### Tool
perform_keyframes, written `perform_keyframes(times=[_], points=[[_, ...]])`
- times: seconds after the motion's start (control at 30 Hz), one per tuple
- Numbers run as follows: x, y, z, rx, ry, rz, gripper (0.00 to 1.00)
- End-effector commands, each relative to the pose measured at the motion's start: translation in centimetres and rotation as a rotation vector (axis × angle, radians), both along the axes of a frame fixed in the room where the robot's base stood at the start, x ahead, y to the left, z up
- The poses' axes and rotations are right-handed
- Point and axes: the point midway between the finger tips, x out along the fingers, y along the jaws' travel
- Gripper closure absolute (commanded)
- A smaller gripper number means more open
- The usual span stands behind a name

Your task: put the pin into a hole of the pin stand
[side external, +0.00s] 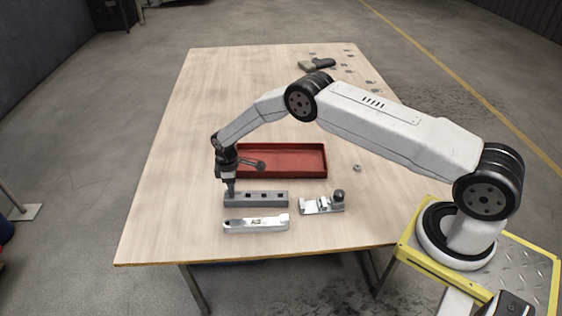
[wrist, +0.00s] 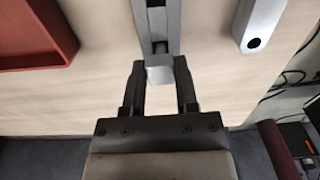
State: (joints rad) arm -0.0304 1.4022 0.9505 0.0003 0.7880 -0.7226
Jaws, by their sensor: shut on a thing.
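The pin stand (side external: 262,200) is a grey bar with square holes along its top. In the wrist view the stand (wrist: 159,22) runs away from my gripper, with a dark hole just beyond the pin. My gripper (side external: 230,186) points down at the left end of the stand. In the wrist view my gripper (wrist: 160,73) is shut on the pin (wrist: 160,75), a light grey square-ended piece between the fingertips. The pin is over the near end of the stand. Its lower end is hidden, so I cannot tell whether it is inside a hole.
A red tray (side external: 322,158) lies behind the stand. A pale metal bar (side external: 255,223) lies in front, and a fixture with a black knob (side external: 322,203) stands to the right. A nut (side external: 357,168) and a dark tool (side external: 318,64) lie farther off. The table's left side is clear.

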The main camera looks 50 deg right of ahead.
Motion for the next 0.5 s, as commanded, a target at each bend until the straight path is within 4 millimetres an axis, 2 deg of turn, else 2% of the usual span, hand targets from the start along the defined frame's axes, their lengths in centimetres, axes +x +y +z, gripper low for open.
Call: perform_keyframes(times=[0.5], points=[[0.01, 0.00, -0.79, 0.000, 0.000, 0.000, 1.00]])
